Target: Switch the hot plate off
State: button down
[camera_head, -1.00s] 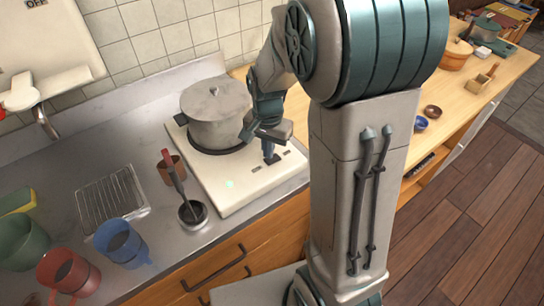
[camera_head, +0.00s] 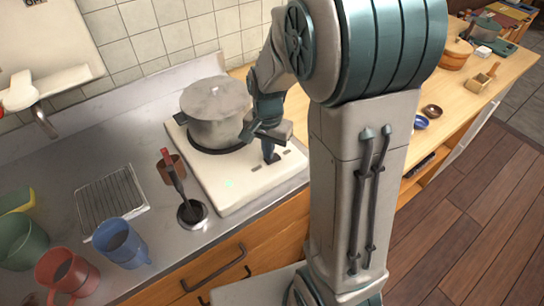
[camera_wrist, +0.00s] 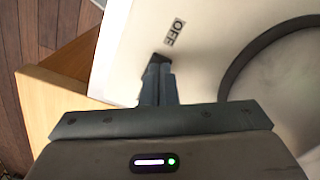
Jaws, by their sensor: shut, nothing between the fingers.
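The hot plate (camera_head: 250,185) is a flat cream slab on the counter, with a green glowing spot on its front part. A lidded grey pot (camera_head: 215,115) stands on its dark ring. My gripper (camera_head: 269,158) is shut and points down at the right end of the plate, beside the pot. In the wrist view, my shut fingers (camera_wrist: 158,68) reach the hot plate (camera_wrist: 215,45) just beside a printed "OFF" label. The dark ring (camera_wrist: 245,70) curves at the right. Any switch under the dark fingertips is hidden, and I cannot tell whether they touch it.
A brown cup (camera_head: 170,168), drying rack (camera_head: 110,195), blue mug (camera_head: 122,243) and red mug (camera_head: 68,272) are further left. The wooden counter (camera_head: 455,85) extends right.

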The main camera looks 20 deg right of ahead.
jog(key=shift+f+b, duration=0.5)
jog(key=shift+f, duration=0.2)
jog(key=shift+r+p, duration=2.8)
jog(key=shift+r, duration=0.75)
jog(key=s+r+n+t, duration=0.3)
jog(key=s+r+n, duration=0.5)
jog(key=s, duration=0.6)
jog(key=shift+v, duration=1.1)
